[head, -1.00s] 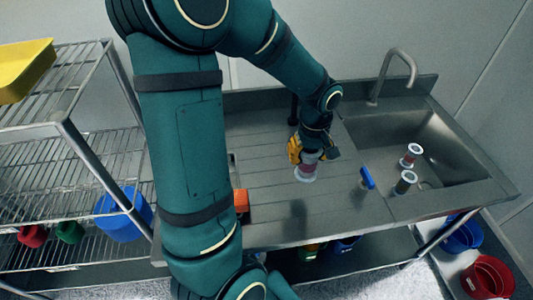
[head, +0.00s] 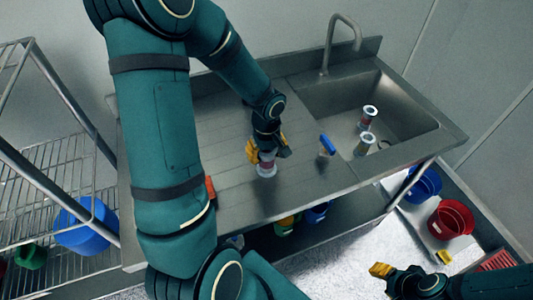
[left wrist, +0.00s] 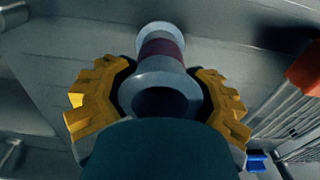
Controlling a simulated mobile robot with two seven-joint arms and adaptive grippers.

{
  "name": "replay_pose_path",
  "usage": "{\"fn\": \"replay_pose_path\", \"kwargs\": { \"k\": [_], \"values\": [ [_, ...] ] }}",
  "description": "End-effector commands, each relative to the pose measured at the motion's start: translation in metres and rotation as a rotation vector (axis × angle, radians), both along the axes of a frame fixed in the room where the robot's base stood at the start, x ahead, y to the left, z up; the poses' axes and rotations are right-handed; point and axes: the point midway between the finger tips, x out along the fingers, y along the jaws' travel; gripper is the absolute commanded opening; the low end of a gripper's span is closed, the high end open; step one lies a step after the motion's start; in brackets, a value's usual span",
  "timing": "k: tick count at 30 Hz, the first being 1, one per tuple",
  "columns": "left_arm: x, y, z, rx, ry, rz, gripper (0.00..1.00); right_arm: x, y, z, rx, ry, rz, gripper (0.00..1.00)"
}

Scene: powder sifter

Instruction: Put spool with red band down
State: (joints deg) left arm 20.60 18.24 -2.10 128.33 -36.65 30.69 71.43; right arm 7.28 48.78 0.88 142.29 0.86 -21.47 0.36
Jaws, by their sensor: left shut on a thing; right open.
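The spool with the red band (head: 267,168) is pale with a dark red middle and wide ends. My left gripper (head: 267,150) is shut on its upper part, over the drainboard left of the sink. The spool is roughly upright, its lower end at or just above the counter; I cannot tell whether it touches. In the left wrist view the spool (left wrist: 161,48) sits between the yellow fingers (left wrist: 160,98), its red band showing beyond them. My right gripper (head: 381,270) is at the lower right, open and away from the counter.
Two other spools stand in the sink area, one reddish (head: 367,120) and one dark and pale (head: 364,146). A blue-topped item (head: 326,145) is on the counter right of my left gripper. The steel counter (head: 235,200) is mostly clear. Red (head: 452,218) and blue buckets lie below right.

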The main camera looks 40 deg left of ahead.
Motion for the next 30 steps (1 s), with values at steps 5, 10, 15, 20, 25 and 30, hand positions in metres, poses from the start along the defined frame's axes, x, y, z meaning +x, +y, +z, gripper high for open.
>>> {"fn": "replay_pose_path", "kwargs": {
  "k": [5,10,15,20,25,30],
  "values": [
    [0.000,0.000,0.001,0.000,-0.001,0.000,0.12,0.000,0.000,0.001,0.000,0.000,0.000,0.47],
    [0.000,0.000,-0.003,0.001,-0.002,0.000,0.12,-0.001,0.000,-0.004,0.000,0.003,0.002,0.47],
    [0.000,0.000,-0.001,0.001,0.000,0.000,1.00,-0.001,0.000,-0.003,0.001,0.003,0.002,0.47],
    [0.000,0.000,-0.001,0.001,0.000,0.000,1.00,-0.001,0.000,-0.003,0.001,0.002,0.002,0.47],
    [0.000,0.000,0.002,0.001,0.000,0.000,1.00,0.000,0.000,0.001,0.000,0.001,0.000,0.47],
    [0.001,0.001,0.026,0.003,-0.005,0.001,1.00,0.001,0.000,0.006,0.000,-0.003,-0.002,0.47]
  ]
}}
